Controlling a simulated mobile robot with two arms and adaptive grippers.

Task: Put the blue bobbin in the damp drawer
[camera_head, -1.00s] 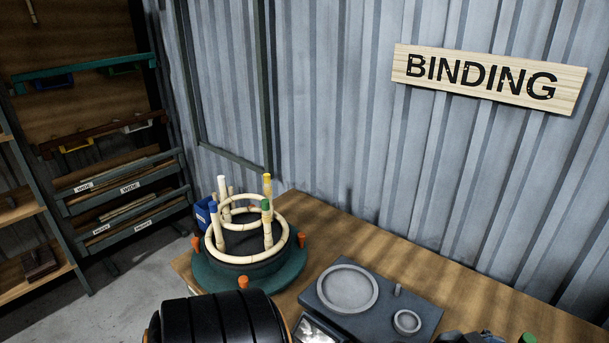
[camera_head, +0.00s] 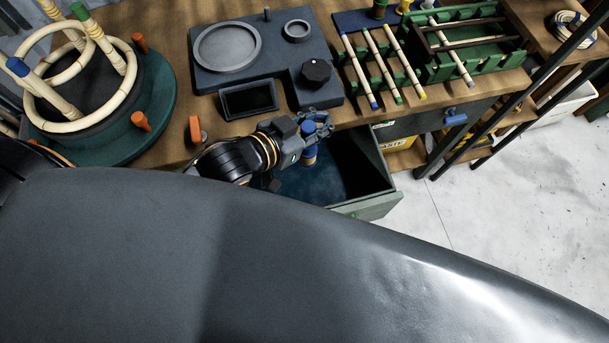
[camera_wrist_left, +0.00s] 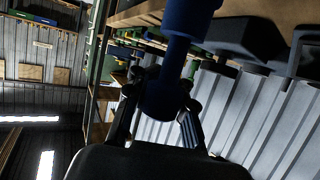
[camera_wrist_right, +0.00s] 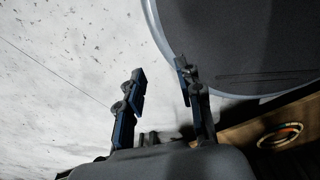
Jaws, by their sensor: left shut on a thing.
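The open drawer (camera_head: 375,208) has a grey-green front and a dark blue inside. The bobbin appears over the drawer opening; its exact height is unclear. My right gripper (camera_wrist_right: 160,88) is open and empty in the right wrist view, with pale floor behind it. It does not show in the head view.
The workbench (camera_head: 185,112) carries a green turntable (camera_head: 160,105) with rattan rings, a grey device (camera_head: 265,70) and a green rack (camera_head: 450,62) beside several rattan sticks. A blue-handled closed drawer (camera_head: 455,118) is at right. A dark smooth shape hides the lower head view.

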